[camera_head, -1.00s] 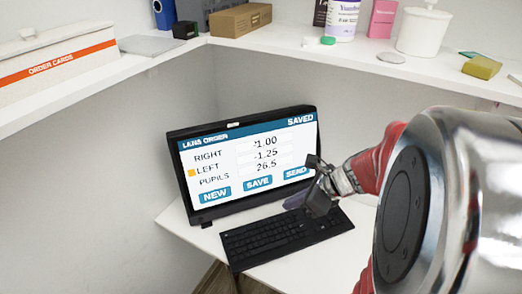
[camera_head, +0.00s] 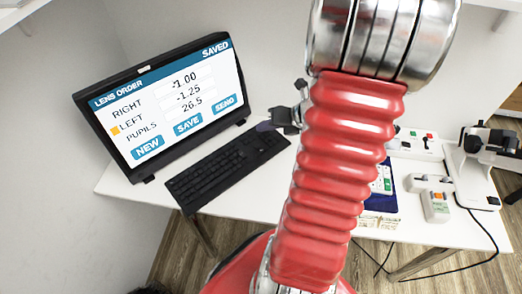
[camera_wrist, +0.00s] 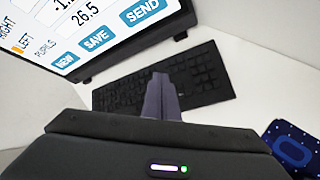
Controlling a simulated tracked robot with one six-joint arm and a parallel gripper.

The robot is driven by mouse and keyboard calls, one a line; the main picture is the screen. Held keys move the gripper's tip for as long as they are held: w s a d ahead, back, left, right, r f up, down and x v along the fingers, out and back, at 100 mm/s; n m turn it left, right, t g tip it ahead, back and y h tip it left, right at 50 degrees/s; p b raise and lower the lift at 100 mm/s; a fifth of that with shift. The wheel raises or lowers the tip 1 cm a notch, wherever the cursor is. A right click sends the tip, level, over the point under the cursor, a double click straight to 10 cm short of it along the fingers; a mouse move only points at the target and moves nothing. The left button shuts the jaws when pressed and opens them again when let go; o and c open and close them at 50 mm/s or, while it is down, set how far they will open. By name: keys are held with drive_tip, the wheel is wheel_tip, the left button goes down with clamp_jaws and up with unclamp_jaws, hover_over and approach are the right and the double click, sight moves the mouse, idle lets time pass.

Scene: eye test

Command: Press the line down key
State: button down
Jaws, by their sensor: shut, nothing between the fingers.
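My gripper (camera_head: 265,127) is shut and empty, near the right end of the black keyboard (camera_head: 212,178). In the wrist view its fingertips (camera_wrist: 160,80) overlap the middle of the keyboard (camera_wrist: 211,72); I cannot tell whether they touch it. The monitor (camera_head: 165,108) behind reads LENS ORDER and SAVED, with an orange mark beside LEFT. A small panel with green and white keys (camera_head: 383,180) is partly hidden behind my arm. I cannot read a line down key anywhere.
A white box with red switches (camera_head: 420,143) and a white-based instrument (camera_head: 475,178) stand on the right of the white desk (camera_head: 245,203). A cable hangs over the front edge. A dark blue dotted item (camera_wrist: 293,147) lies right of the keyboard.

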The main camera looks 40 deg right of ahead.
drive_tip(key=shift+f, duration=4.35)
drive_tip(key=shift+f, duration=0.8)
drive_tip(key=shift+r, duration=0.9)
drive_tip(key=shift+r, duration=0.1)
wheel_tip(320, 180, up, 5)
drive_tip(key=shift+f, duration=0.1)
idle(0.4)
drive_tip(key=shift+n, duration=0.3)
idle(0.6)
